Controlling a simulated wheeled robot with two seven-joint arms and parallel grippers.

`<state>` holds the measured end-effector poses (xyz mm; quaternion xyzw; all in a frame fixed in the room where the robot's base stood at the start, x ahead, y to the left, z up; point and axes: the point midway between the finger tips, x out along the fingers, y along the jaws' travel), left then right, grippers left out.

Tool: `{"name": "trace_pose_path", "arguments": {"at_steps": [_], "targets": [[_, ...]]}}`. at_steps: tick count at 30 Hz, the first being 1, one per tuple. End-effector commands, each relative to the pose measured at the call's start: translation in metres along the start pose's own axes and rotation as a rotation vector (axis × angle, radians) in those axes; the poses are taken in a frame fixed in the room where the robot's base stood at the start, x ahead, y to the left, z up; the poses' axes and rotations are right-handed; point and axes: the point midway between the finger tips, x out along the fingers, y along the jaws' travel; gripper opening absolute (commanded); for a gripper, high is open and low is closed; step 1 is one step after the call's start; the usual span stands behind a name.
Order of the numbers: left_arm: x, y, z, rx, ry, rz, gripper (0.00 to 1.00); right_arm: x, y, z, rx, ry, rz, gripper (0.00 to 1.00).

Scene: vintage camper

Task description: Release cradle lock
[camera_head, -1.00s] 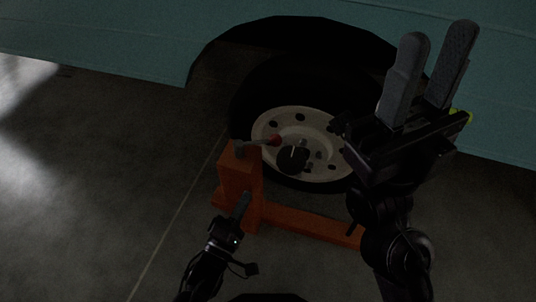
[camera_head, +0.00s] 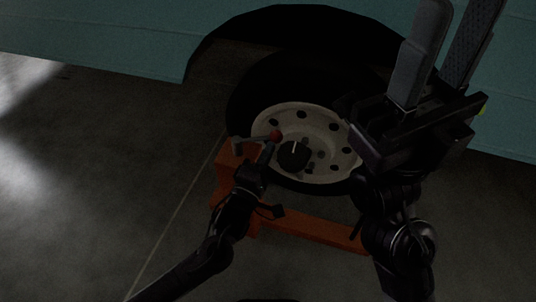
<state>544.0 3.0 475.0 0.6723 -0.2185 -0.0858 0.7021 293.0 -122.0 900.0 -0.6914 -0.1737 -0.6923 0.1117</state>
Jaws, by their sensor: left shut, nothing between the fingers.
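An orange cradle (camera_head: 225,172) stands on the floor in front of a wheel (camera_head: 270,112). On top of its post a lock lever (camera_head: 250,141) points right and ends in a red knob (camera_head: 276,136). My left gripper (camera_head: 269,149) is shut and empty, with its tip just below the knob in the picture. I cannot tell whether it touches the knob. My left arm hides part of the post. My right gripper (camera_head: 450,38) is at the upper right with its fingers apart and nothing between them; its fingertips reach the top edge of the view.
The wheel sits in the dark arch of a teal camper body (camera_head: 110,35). A dark hub (camera_head: 294,155) sticks out of the wheel's middle, right of the knob. My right arm covers the wheel's right side. The grey floor (camera_head: 90,180) at left is clear.

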Motion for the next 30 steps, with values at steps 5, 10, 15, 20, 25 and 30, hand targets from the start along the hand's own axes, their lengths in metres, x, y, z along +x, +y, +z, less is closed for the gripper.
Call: {"name": "trace_pose_path", "arguments": {"at_steps": [5, 10, 15, 20, 25, 30], "targets": [[0.003, 0.000, 0.000, 0.000, 0.000, 0.000, 0.00, 0.001, -0.001, 0.000, 0.000, 0.003, -0.002, 0.36], [0.003, 0.000, 0.000, 0.000, 0.000, 0.000, 0.00, 0.001, -0.001, 0.000, 0.000, 0.003, -0.004, 0.36], [0.004, 0.000, 0.001, 0.000, 0.011, 0.000, 0.00, 0.001, -0.001, 0.000, 0.001, 0.001, -0.007, 0.36], [0.008, -0.002, 0.001, 0.006, 0.065, -0.001, 0.00, -0.001, -0.002, 0.001, 0.001, -0.002, -0.008, 0.36], [0.016, -0.004, -0.001, 0.022, 0.167, -0.002, 0.00, -0.003, -0.002, 0.002, 0.001, -0.008, -0.008, 0.36], [0.025, -0.005, -0.005, 0.047, 0.261, -0.002, 0.00, -0.002, -0.002, 0.002, -0.001, -0.006, -0.013, 0.36]]}}
